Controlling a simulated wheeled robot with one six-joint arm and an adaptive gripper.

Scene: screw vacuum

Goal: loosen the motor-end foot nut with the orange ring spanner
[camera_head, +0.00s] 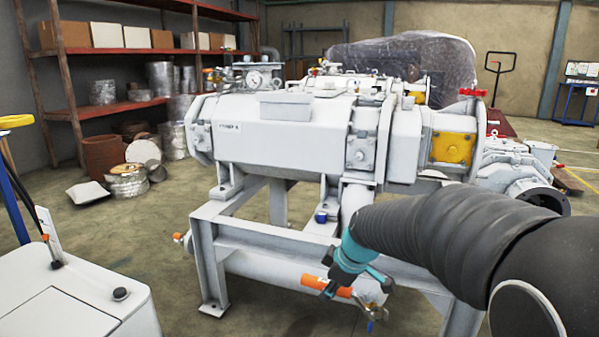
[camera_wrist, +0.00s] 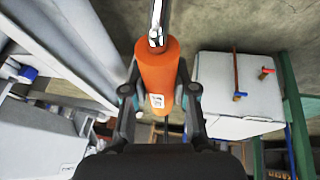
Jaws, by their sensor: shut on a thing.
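My gripper (camera_head: 350,291) is shut on the orange handle of the ring spanner (camera_head: 338,291), in front of the pump's lower frame. In the wrist view my gripper (camera_wrist: 158,96) has a finger on each side of the orange spanner's handle (camera_wrist: 156,62). Its metal shaft runs out of the top of that view, so the ring end is not seen there. In the head view a blue nut or cap (camera_head: 321,217) sits at a pump foot, above and left of my gripper and apart from it. I cannot tell whether it is the motor-end foot nut.
The white pump (camera_head: 285,137) stands on a pale steel frame (camera_head: 262,262) close behind my gripper. A white cabinet (camera_head: 75,290) with small tools on top is at the lower left; it also shows in the wrist view (camera_wrist: 222,85). Open floor lies between them.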

